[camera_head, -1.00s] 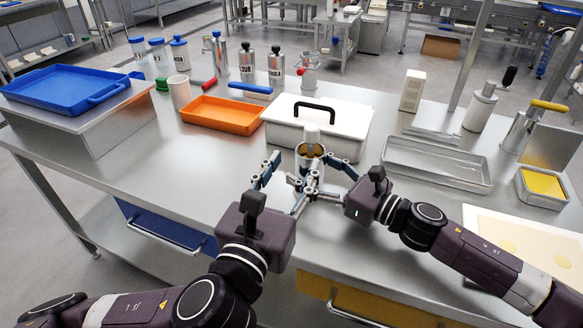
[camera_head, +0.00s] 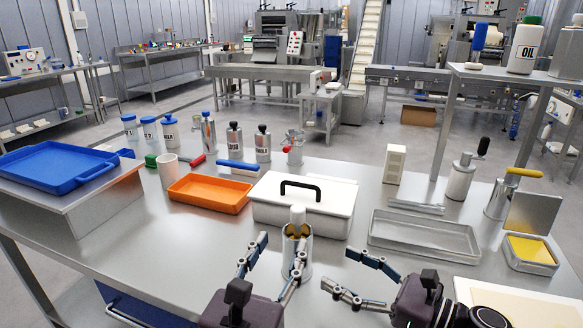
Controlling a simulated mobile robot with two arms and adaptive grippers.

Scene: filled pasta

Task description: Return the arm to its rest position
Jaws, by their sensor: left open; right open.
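My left gripper (camera_head: 270,268) is open at the front of the steel table, low in the view. Its right finger passes in front of a metal cup (camera_head: 304,250). The cup stands upright in front of the white lidded box and has a pale rounded piece (camera_head: 298,215) and something yellowish at its top. I cannot tell whether the finger touches the cup. My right gripper (camera_head: 340,272) is open and empty, to the right of the cup and apart from it. Most of both arms is out of view.
A white box (camera_head: 262,207) with a black handle stands behind the cup. An orange tray (camera_head: 210,208) is left of it, an empty metal tray (camera_head: 424,226) right. A pale board (camera_head: 520,300) lies at the front right. A blue tray (camera_head: 55,168) sits on a raised stand. Several bottles line the back.

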